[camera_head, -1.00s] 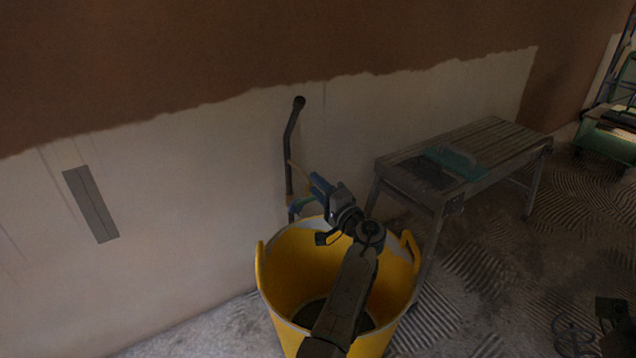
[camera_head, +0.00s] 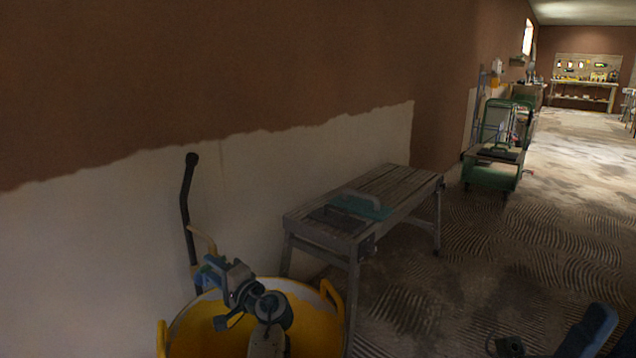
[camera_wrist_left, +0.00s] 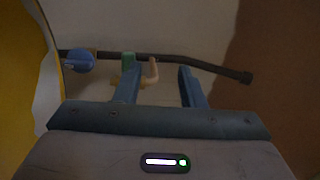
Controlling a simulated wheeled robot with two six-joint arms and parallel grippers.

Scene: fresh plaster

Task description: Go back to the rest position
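My left gripper (camera_head: 212,272) shows at the lower left of the head view, above the rim of a yellow tub (camera_head: 325,322). Its two blue fingers (camera_wrist_left: 158,86) are apart in the left wrist view. A tan curved piece (camera_wrist_left: 153,70) shows between them in that picture; I cannot tell its distance, and the fingers do not visibly close on it. A dark pole with a bent top (camera_head: 187,205) stands near the wall behind the gripper. It also crosses the left wrist view (camera_wrist_left: 200,64). My right gripper cannot be made out.
A wooden bench (camera_head: 390,185) with a teal-backed tool (camera_head: 365,206) stands right of the tub. A green cart (camera_head: 490,178) stands farther back. A blue and dark object (camera_head: 590,330), not identifiable, cuts the bottom right edge. Ridged floor (camera_head: 490,250) is open between.

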